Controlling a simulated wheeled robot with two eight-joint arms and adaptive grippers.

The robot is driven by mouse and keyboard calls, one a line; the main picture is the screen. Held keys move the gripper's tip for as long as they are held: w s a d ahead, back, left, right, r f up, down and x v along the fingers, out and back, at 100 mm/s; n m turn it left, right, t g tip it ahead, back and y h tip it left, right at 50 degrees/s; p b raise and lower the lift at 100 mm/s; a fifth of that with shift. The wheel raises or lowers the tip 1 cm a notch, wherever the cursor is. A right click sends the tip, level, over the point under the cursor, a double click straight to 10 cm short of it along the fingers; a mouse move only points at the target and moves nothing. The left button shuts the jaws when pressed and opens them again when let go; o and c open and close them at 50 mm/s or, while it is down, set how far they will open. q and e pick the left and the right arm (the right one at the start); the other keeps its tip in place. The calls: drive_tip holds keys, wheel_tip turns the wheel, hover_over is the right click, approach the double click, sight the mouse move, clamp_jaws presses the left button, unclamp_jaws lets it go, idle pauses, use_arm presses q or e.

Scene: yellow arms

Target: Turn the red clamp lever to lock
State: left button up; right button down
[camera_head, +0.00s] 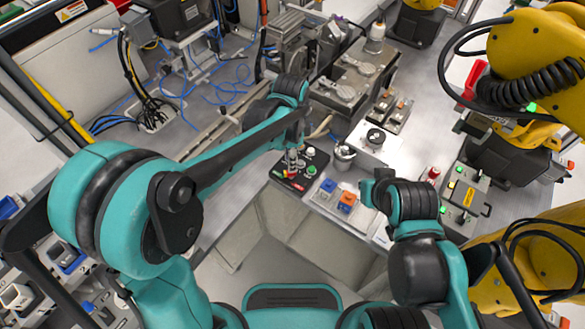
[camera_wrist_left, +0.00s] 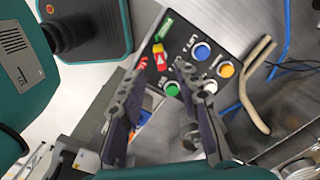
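The red clamp lever (camera_wrist_left: 159,61), with a yellow part, sits on a black control panel (camera_wrist_left: 185,20) between a green label and a red label. In the left wrist view my left gripper (camera_wrist_left: 161,70) is open, its two dark fingers apart. The lever shows between and just beyond the fingertips, and I see no contact.
Near the lever are a blue button (camera_wrist_left: 202,52), a yellow button (camera_wrist_left: 227,70) and a green button (camera_wrist_left: 173,89). A beige bent handle (camera_wrist_left: 252,88) stands beside the panel. A metal cup (camera_head: 344,156) and a box with blue and orange blocks (camera_head: 335,197) are right of it.

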use_arm(q)
wheel_tip(320, 180, down, 6)
drive_tip(key=shift+r+b, duration=0.15)
drive_tip(key=shift+b, duration=0.6)
clamp_jaws()
